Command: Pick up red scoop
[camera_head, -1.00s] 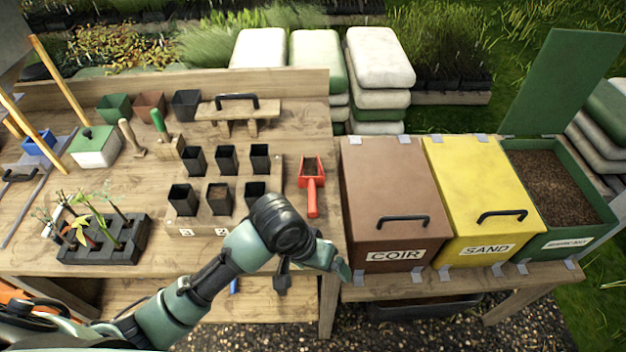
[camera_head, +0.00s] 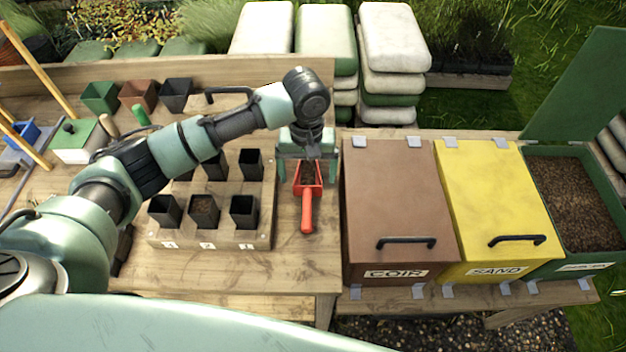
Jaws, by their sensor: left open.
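The red scoop (camera_head: 307,205) lies on the wooden bench near its right edge, its handle toward me and its bowl, with dark material in it, pointing away. My left gripper (camera_head: 308,170) is open above the scoop's bowl, pointing down, with one finger on the left side and one on the right. I cannot tell whether the fingers touch the scoop. The far end of the bowl is partly hidden by the gripper. My right gripper is not in view.
A wooden pot tray (camera_head: 215,238) with several black pots stands left of the scoop. Right of the bench are a brown COIR bin (camera_head: 392,200), a yellow SAND bin (camera_head: 495,200) and an open green bin (camera_head: 532,160) of dark soil.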

